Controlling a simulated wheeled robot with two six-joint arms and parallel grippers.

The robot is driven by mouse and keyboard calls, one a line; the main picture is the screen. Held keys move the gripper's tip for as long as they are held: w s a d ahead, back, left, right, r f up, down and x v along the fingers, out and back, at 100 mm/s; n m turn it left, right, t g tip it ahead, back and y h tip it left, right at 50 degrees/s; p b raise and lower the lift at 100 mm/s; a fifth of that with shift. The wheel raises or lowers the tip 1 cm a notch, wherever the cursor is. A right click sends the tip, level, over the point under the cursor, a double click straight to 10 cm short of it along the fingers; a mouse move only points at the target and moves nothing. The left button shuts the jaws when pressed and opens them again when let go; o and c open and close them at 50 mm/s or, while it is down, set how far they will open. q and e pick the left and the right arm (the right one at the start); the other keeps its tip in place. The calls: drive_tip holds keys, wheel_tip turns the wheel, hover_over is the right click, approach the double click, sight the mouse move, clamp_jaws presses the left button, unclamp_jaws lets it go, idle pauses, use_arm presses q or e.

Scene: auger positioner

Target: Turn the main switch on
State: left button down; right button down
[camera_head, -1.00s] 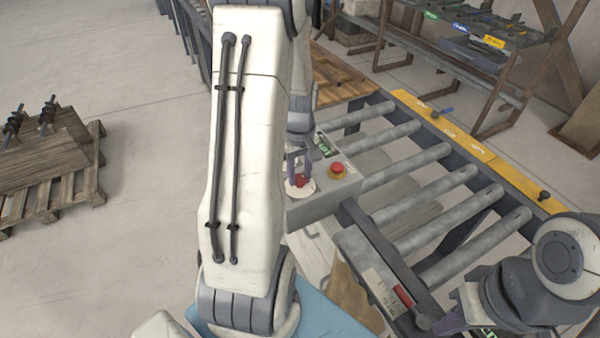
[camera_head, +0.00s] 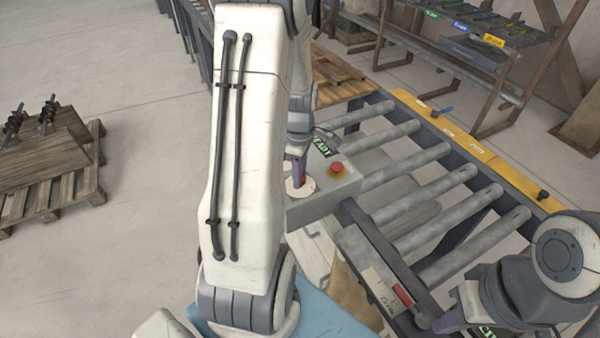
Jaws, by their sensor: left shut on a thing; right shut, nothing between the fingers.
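The main switch is a red knob on a pale round plate (camera_head: 299,194), on top of the grey control box (camera_head: 318,208) in the middle of the view. My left gripper (camera_head: 299,177) points down at the knob and is shut on it. The fingers and my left arm hide most of the knob, so its exact angle is hard to read. My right gripper (camera_head: 452,321) is shut and empty at the lower right, away from the switch.
A roller conveyor (camera_head: 430,185) with a yellow rail (camera_head: 470,145) lies to the right. A pallet (camera_head: 55,190) stands far left.

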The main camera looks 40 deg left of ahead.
use_arm(q)
drive_tip(key=shift+n, duration=0.3)
drive_tip(key=shift+c, duration=2.2)
unclamp_jaws()
wheel_tip(320, 180, up, 11)
drive_tip(key=b, duration=0.2)
drive_tip(key=shift+f, duration=0.2)
